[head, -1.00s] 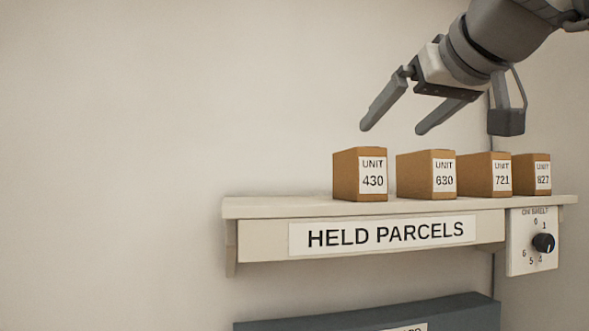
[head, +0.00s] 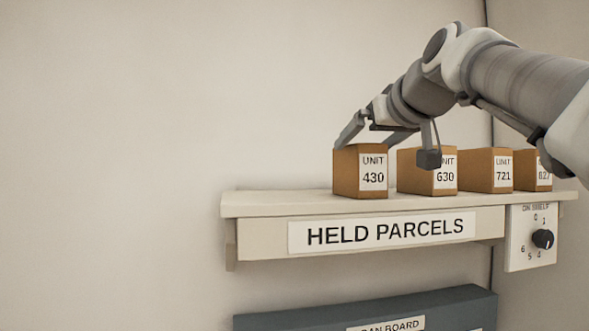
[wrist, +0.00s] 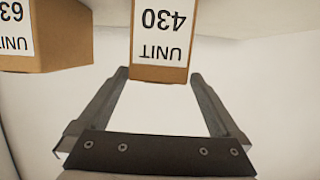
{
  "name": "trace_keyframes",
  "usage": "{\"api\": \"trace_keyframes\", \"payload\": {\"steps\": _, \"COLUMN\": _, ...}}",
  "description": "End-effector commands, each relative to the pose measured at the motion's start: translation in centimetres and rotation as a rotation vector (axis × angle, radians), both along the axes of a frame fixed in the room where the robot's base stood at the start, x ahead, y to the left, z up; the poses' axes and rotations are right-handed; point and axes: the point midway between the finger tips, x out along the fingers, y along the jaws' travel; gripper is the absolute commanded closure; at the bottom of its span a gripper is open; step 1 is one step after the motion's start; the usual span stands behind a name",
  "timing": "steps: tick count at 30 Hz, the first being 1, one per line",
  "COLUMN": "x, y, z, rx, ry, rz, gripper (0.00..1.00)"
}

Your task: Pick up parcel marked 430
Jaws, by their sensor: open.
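The parcel marked 430 (head: 350,174) is a brown box with a white label, standing at the left of the row on the shelf. It also shows upside down at the top of the wrist view (wrist: 160,73). My gripper (head: 362,144) is open at the parcel's top, behind its front face in the head view. In the wrist view my gripper (wrist: 160,85) has its two fingers spread wider than the parcel, with the parcel's near end between or just beyond the tips. Whether the fingers touch it cannot be told.
The parcel marked 630 (head: 413,172) stands close to the right, with parcels 721 (head: 479,170) and 827 (head: 532,168) beyond. The shelf (head: 285,204) carries a HELD PARCELS sign. A dial panel (head: 529,258) hangs at its right end. The shelf's left end is clear.

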Motion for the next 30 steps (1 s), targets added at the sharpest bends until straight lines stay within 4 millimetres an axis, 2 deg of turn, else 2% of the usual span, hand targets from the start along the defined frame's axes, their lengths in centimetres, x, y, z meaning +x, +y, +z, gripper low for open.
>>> {"api": "trace_keyframes", "payload": {"steps": 9, "x": 4.1, "y": 0.5, "z": -1.4, "rx": 0.000, "ry": 0.003, "rz": 0.001, "gripper": 0.00}}
{"api": "trace_keyframes", "payload": {"steps": 18, "x": 4.5, "y": 0.6, "z": -1.6, "rx": 0.000, "ry": 0.001, "rz": 0.000, "gripper": 0.00}}
{"api": "trace_keyframes", "payload": {"steps": 30, "x": 4.5, "y": 0.6, "z": -1.6, "rx": 0.000, "ry": 0.001, "rz": 0.000, "gripper": 0.72}}
